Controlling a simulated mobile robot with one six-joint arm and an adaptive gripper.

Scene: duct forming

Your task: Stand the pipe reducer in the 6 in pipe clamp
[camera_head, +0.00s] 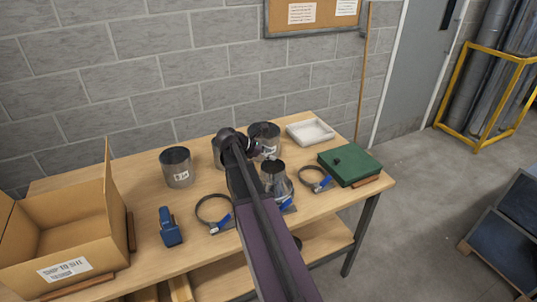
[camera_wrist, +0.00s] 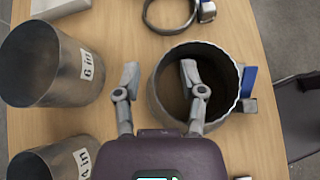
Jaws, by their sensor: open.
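The pipe reducer (camera_head: 275,179) is a grey metal cone-shaped piece that stands upright near the middle of the table. In the wrist view its open, crimped rim (camera_wrist: 237,100) faces up. A blue clamp handle (camera_wrist: 249,80) shows right beside it, and its base appears to sit at a clamp (camera_head: 289,206); the band is mostly hidden, and I cannot read its size. My gripper (camera_wrist: 159,73) is open above the reducer's left wall, one finger over the opening and the other outside. It also shows in the head view (camera_head: 266,154).
A "6 in" pipe (camera_wrist: 50,65) and a smaller labelled pipe (camera_wrist: 55,160) stand left of my gripper. Other clamps lie left (camera_head: 203,222) and right (camera_head: 318,187). A white tray (camera_head: 310,132), green case (camera_head: 352,167), blue tool (camera_head: 169,228) and cardboard box (camera_head: 60,235) occupy the table.

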